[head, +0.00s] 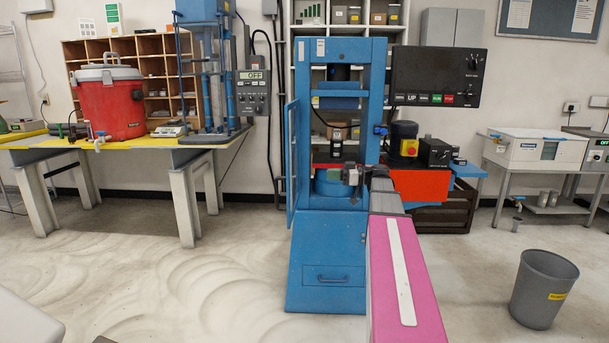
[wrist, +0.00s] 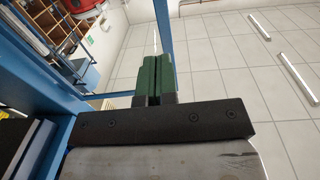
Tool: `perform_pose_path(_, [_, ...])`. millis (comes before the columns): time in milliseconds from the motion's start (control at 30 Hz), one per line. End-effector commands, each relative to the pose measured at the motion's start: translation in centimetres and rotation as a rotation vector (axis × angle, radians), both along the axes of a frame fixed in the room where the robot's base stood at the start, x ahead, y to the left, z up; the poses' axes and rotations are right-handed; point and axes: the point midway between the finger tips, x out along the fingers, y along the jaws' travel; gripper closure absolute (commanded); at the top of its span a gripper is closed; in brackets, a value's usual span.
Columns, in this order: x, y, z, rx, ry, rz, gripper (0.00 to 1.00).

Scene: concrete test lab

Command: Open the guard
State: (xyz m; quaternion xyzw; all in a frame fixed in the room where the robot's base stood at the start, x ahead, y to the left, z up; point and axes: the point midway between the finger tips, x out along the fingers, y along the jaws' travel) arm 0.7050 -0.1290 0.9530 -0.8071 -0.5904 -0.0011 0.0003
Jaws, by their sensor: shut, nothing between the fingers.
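The blue testing machine (head: 375,105) stands in the middle of the head view. Its guard (head: 292,165), a tall narrow blue-framed door, is at the left side of the machine's opening. It is seen nearly edge-on and stands swung out from the front. My gripper (head: 337,147) is in front of the opening, to the right of the guard. In the wrist view my gripper (wrist: 153,75) has its green fingers shut together and empty. A thin blue bar (wrist: 165,40), apparently the guard's frame, passes just beyond the fingertips; I cannot tell whether they touch.
A dark control panel (head: 438,77) is at the machine's upper right. A table (head: 185,150) with a red cooler (head: 108,103) stands to the left. A grey bin (head: 543,290) is on the floor at the right. The floor left of the machine is clear.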

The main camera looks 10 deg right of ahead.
Motion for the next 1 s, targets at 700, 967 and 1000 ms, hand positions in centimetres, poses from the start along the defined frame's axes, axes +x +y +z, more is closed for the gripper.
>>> perform_pose_path(700, [3.5, 11.1, 0.0, -0.002, 0.002, 0.004, 1.00])
perform_pose_path(967, [4.1, 13.0, 0.0, -0.002, 0.002, 0.002, 1.00])
perform_pose_path(1000, [4.1, 13.1, 0.0, -0.002, 0.002, 0.002, 1.00])
